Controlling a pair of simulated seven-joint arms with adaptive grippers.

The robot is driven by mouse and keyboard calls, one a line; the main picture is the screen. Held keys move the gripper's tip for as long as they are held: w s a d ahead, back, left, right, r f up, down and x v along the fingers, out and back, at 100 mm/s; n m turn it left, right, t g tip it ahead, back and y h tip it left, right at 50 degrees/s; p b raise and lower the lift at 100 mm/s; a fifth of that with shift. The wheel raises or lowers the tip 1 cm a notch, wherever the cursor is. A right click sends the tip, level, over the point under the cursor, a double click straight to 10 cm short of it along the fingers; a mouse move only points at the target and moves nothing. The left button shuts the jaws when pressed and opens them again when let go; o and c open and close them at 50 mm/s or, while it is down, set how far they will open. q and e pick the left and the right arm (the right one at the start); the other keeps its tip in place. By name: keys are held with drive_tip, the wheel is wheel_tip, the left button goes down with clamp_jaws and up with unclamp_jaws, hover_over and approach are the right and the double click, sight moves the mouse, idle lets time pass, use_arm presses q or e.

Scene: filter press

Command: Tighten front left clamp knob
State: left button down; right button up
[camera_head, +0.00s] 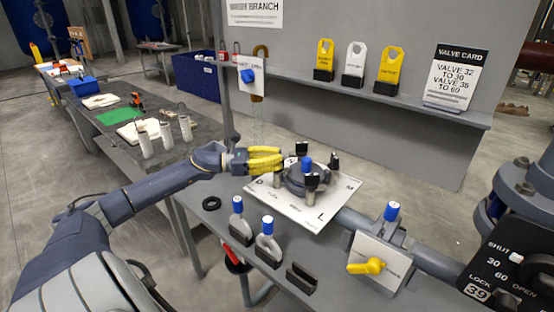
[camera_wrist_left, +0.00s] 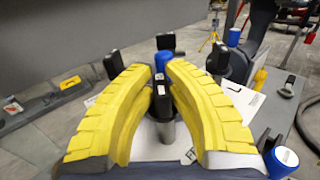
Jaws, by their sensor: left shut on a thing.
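The round grey filter housing (camera_head: 308,185) sits on a white lettered plate (camera_head: 330,205). Black clamp knobs stand around it: a back one (camera_head: 302,148), a right one (camera_head: 333,160) and a front one (camera_head: 313,181), with a blue cap (camera_head: 306,163) in the middle. My left gripper (camera_head: 283,160), with yellow fingers, reaches in from the left at the housing's left side. In the left wrist view, its fingers (camera_wrist_left: 162,100) are closed around a black clamp knob (camera_wrist_left: 162,90) on a grey post. The fingers mostly hide this knob in the head view. My right gripper is not in view.
Two blue-capped bottles (camera_head: 267,245) stand in holders at the bench front, beside a black ring (camera_head: 211,203). A pipe with a yellow-handled valve (camera_head: 366,267) is at the right. A shelf (camera_head: 400,102) with yellow and white tags runs behind.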

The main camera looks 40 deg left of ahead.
use_arm(q)
drive_tip(key=shift+d+m+g+h, duration=0.1)
drive_tip(key=shift+m+g+h, duration=0.3)
drive_tip(key=shift+g+h, duration=0.1)
idle(0.7)
drive_tip(key=c, duration=1.4)
unclamp_jaws()
drive_tip(key=shift+o, duration=0.2)
drive_tip(key=v, duration=1.2)
